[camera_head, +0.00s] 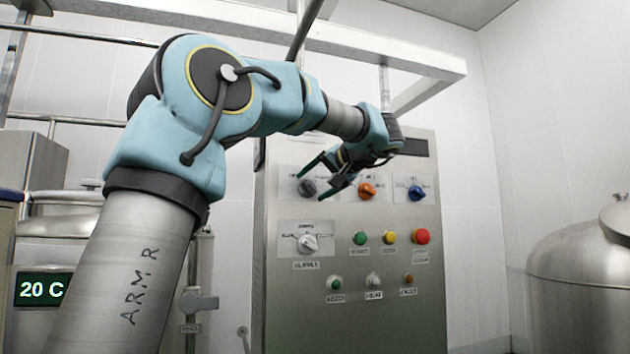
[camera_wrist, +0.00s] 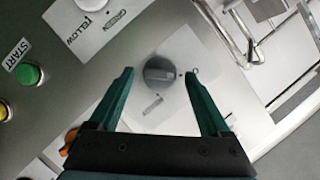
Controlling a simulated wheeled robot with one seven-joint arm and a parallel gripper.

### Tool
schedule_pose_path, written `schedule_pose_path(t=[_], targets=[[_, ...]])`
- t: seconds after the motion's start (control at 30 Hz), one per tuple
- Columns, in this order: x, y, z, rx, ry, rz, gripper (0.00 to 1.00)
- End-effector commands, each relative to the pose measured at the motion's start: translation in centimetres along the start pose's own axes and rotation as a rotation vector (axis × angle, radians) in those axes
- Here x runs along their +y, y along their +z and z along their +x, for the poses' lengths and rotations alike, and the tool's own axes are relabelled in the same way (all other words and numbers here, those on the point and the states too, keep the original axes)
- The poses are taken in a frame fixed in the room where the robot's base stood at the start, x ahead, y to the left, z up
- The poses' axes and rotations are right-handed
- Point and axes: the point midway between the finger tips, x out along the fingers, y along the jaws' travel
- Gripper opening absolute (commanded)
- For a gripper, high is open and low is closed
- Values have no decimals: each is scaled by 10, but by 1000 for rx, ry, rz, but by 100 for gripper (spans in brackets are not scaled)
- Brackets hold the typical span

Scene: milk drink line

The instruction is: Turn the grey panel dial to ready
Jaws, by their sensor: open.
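The grey dial (camera_head: 307,188) sits on a white plate at the upper left of the steel control panel (camera_head: 350,300). In the wrist view the grey dial (camera_wrist: 160,73) shows in full, its grip bar lying about level in the picture. Small marks on its plate are too small to read fully. My gripper (camera_head: 311,190) is at the panel, open, with two teal fingers. In the wrist view my gripper (camera_wrist: 159,74) has one fingertip on each side of the dial, with a gap on both sides. I cannot tell how far the tips are from the panel.
An orange dial (camera_head: 366,191) and a blue dial (camera_head: 416,193) are to the right. The white supply dial (camera_head: 308,243) is below, beside green (camera_head: 360,238), yellow (camera_head: 389,237) and red (camera_head: 421,236) buttons. Steel tanks (camera_head: 580,280) stand at both sides. A rail (camera_head: 280,25) runs overhead.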

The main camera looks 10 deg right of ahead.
Motion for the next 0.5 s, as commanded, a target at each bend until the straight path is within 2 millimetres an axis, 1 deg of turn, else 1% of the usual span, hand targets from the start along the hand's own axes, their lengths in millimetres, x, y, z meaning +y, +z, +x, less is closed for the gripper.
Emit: schedule_pose_path(t=[0.27,0.37,0.5], targets=[[0,0,2,1,1,0,81],[0,0,2,1,1,0,72],[0,0,2,1,1,0,56]])
